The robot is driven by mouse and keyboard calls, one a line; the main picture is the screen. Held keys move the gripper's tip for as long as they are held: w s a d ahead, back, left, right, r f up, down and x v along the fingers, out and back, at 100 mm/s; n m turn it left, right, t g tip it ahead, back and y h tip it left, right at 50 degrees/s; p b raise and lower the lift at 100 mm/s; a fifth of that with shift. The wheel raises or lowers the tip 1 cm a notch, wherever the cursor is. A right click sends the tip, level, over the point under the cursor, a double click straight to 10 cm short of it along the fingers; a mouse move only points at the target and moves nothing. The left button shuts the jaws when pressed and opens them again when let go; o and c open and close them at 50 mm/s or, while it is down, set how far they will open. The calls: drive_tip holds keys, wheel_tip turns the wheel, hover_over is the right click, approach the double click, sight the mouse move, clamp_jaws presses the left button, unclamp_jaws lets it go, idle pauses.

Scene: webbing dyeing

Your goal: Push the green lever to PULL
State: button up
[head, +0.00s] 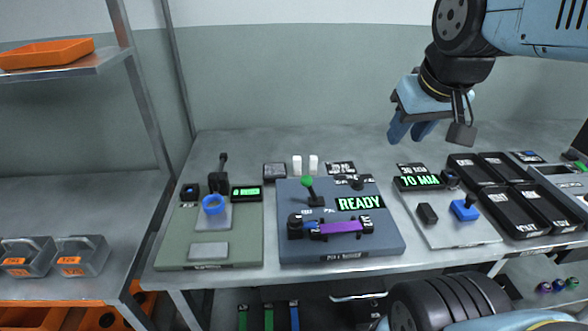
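The green lever (306,182) has a round green knob on a dark stem. It stands at the upper left of a blue-grey machine (283,222) on the bench and leans a little left. A lit display (359,202) right of it reads READY. A purple piece (341,227) lies between black holders at the machine's front. The small labels around the lever are too small to read. My gripper (410,132) hangs above the back of the bench, up and right of the lever. Its two blue fingers are apart with nothing seen between them.
A light panel with a blue block (464,209) and a lit display (419,180) stands right. Black trays (528,224) lie farther right. Two white pieces (298,165) stand behind the machine.

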drive_tip(key=w+a+n, duration=0.1)
drive_tip(key=n, duration=0.1)
drive_tip(key=w+a+n+g, duration=0.1)
drive_tip(key=w+n, duration=0.1)
drive_tip(key=w+a+n+g, duration=0.1)
drive_tip(key=w+a+n, duration=0.1)
drive_tip(key=n, duration=0.1)
drive_tip(key=shift+f+h, duration=0.15)
drive_tip(key=shift+h, duration=0.15)
clamp_jaws()
drive_tip(key=w+a+f+n+g+h, duration=0.1)
drive_tip(key=w+a+f+n, duration=0.2)
drive_tip(key=a+n, duration=0.4)
drive_tip(key=w+a+f+n+g+h, duration=0.2)
drive_tip(key=w+a+f+n, duration=0.2)
drive_tip(key=a+n, duration=0.4)
drive_tip(key=w+a+f+n+g+h, duration=0.1)
drive_tip(key=w+a+f+n, duration=0.2)
drive_tip(key=a+n, duration=0.5)
drive_tip(key=shift+w+a+f+n+h, duration=0.15)
drive_tip(key=shift+w+f+n+h, duration=0.2)
drive_tip(key=shift+n, duration=0.55)
